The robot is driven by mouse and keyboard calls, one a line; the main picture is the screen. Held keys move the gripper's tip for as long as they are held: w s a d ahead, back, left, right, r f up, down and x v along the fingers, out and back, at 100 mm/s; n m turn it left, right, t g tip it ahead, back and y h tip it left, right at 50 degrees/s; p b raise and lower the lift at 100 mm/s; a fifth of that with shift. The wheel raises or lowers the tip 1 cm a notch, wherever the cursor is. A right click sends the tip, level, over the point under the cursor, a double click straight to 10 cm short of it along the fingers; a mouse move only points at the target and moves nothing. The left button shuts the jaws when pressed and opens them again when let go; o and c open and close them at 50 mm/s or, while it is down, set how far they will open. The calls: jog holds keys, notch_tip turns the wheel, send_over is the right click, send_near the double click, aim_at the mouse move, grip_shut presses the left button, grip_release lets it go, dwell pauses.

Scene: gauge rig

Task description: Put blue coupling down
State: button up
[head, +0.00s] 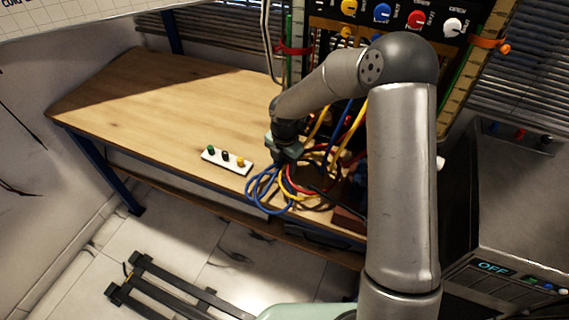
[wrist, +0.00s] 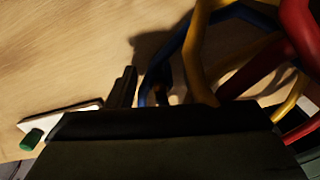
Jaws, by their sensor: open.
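My gripper (head: 285,155) is open, low over the front edge of the workbench, among looped hoses. Blue hose (head: 262,190) hangs in coils just below and left of it, over the bench edge. In the wrist view a blue hose (wrist: 238,12) crosses behind yellow and red ones, and a dark finger stands left of the hoses. I cannot make out the blue coupling itself; the gripper and hoses may hide it. I cannot tell whether the fingers touch a hose.
A white strip (head: 227,160) with green, black and yellow knobs lies left of my gripper. Red hose (head: 291,183) and yellow hose (head: 352,130) tangle on the right. A panel with coloured knobs (head: 382,13) stands behind. The bench's left part (head: 150,95) is clear.

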jog(key=shift+f, duration=0.3)
grip_shut()
jog(key=shift+r, duration=0.1)
